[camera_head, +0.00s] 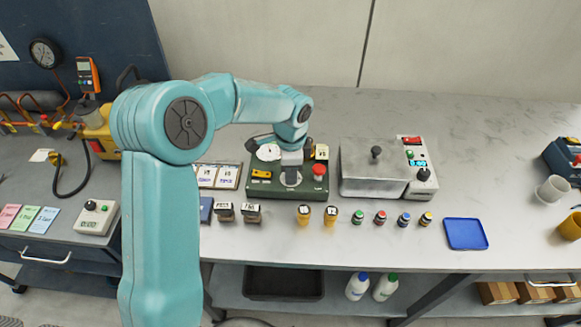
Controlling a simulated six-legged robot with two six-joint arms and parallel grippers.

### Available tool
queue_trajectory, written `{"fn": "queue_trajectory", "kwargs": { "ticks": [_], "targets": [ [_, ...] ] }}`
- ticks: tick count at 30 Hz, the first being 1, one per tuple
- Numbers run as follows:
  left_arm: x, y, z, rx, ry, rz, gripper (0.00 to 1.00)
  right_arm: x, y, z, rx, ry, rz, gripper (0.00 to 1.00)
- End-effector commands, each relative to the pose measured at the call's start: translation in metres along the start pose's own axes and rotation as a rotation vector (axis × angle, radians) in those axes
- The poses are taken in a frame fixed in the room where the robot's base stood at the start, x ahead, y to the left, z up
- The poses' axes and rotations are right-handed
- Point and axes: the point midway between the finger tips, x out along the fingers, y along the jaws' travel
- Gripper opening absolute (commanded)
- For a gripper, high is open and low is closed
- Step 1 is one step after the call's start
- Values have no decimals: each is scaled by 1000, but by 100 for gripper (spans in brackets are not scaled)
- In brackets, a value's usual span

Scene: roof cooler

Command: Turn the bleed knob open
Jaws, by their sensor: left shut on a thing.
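The green box (315,194) stands on the grey counter, with a red button (319,171) at its right and a yellow part (261,174) at its left. My left gripper (291,168) points down onto the middle of the box's top. It is shut on what appears to be the bleed knob, which the jaws mostly hide. A pale round plate (290,179) shows just below the fingers. How far the knob is turned cannot be seen. My right gripper is not in view.
A grey metal bath (372,170) with a control panel (417,165) stands close right of the box. The back counter is clear.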

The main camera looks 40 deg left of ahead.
Motion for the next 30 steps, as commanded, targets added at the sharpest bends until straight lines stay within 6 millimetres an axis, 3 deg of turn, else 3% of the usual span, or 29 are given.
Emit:
{"fn": "queue_trajectory", "kwargs": {
  "ticks": [18, 30],
  "targets": [
    [-2, -1, -1, 536, 27, -4, 3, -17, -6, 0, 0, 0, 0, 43],
    [-1, 0, -1, 708, 34, -3, 3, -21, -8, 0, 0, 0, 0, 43]
  ]
}}
